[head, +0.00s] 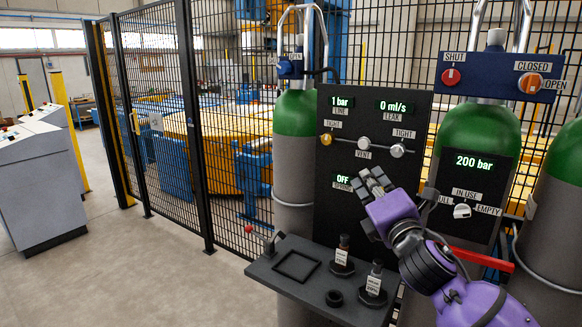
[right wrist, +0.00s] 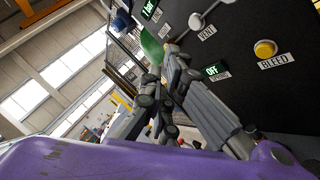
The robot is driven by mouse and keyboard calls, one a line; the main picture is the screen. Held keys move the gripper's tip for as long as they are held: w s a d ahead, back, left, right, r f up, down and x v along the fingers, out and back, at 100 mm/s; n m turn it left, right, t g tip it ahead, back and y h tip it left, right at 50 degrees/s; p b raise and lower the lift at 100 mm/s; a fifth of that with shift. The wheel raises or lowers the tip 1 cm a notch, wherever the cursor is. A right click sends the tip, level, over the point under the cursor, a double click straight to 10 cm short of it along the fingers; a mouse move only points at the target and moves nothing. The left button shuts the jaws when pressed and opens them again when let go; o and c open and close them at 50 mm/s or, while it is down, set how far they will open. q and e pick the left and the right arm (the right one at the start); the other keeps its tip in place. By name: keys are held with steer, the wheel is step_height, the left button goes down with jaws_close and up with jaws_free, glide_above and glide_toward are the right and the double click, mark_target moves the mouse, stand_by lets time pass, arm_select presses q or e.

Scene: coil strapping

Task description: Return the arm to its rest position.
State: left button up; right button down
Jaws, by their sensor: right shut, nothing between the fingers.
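My right arm (head: 422,258), purple and dark grey, reaches up from the lower right in the head view. Its gripper (head: 374,180) is shut and empty, in front of the lower part of the black gauge panel (head: 345,112). In the right wrist view the gripper's grey fingers (right wrist: 168,75) lie together, with the panel (right wrist: 262,95) to their right. I cannot tell the exact gap between fingers and panel. My left gripper is out of view.
A dark shelf (head: 262,271) below carries two small bottles (head: 343,250) (head: 375,279). Green-topped cylinders (head: 294,150) (head: 478,135) flank the panel. Black mesh fencing (head: 225,110) stands behind. A grey console (head: 38,185) is at far left. Open floor (head: 150,270) lies between console and shelf.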

steer(key=s+f+m+g, duration=0.2)
steer(key=s+f+m, duration=0.3)
steer(key=f, duration=0.5)
steer(key=s+f+m+g, duration=0.1)
steer(key=s+f+m, duration=0.1)
steer(key=f+m, duration=0.6)
steer(key=s+f+m+g, duration=0.2)
steer(key=s+f+m, duration=0.2)
steer(key=f, duration=0.8)
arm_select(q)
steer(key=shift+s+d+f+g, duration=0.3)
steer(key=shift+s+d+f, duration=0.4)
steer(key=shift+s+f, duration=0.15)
arm_select(e)
steer(key=s+d+f+m+g+h, duration=0.1)
steer(key=s+f+m+g, duration=0.2)
steer(key=s+f, duration=1)
steer(key=s+f+m+g+h, duration=0.2)
steer(key=s+f+m, duration=0.4)
steer(key=s+f, duration=0.7)
steer(key=s+g, duration=0.1)
steer(key=s, duration=0.6)
steer(key=shift+d, duration=0.35)
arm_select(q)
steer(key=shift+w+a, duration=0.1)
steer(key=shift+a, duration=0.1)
arm_select(e)
steer(key=shift+w, duration=0.1)
